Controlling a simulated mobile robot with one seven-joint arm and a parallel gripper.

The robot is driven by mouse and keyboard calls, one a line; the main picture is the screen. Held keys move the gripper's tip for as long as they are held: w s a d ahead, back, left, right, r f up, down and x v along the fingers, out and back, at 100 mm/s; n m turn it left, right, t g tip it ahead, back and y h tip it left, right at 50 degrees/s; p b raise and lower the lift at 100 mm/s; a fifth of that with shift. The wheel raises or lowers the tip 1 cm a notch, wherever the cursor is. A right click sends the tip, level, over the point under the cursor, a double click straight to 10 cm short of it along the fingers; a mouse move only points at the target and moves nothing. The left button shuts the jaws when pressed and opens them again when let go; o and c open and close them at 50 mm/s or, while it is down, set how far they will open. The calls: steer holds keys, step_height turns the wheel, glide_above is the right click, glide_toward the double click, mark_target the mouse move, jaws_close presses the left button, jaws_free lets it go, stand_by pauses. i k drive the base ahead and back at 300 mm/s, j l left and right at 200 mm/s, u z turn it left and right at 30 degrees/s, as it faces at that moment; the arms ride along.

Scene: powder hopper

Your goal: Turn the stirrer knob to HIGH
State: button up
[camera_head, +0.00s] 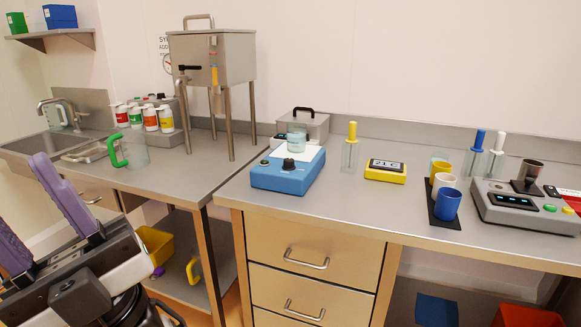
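The stirrer (276,178) is a blue box with a white top plate, standing near the front edge of the right counter. Its black knob (288,164) is on the sloping front face; its pointer and markings are too small to read. A clear beaker (297,142) stands on the stirrer's top. My gripper (45,205) is at the lower left, with two purple fingers pointing up. A gap shows between the fingers and nothing is held. It is well to the left of the stirrer and apart from it.
A yellow display unit (386,171), a yellow-topped cylinder (350,150) and several cups (446,204) stand right of the stirrer. The steel hopper (211,58) on legs and a green-handled jug (132,152) stand left. Bare counter (225,170) lies beside the stirrer.

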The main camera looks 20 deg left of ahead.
mark_target(289, 163)
steer(key=i+l+u, duration=0.45)
steer(key=u, duration=0.15)
steer(key=i+l+u, duration=0.15)
steer(key=l+u, duration=0.15)
steer(key=l, duration=0.15)
steer(key=i+l+u, duration=0.15)
steer(key=l+u, duration=0.15)
steer(key=l, duration=0.1)
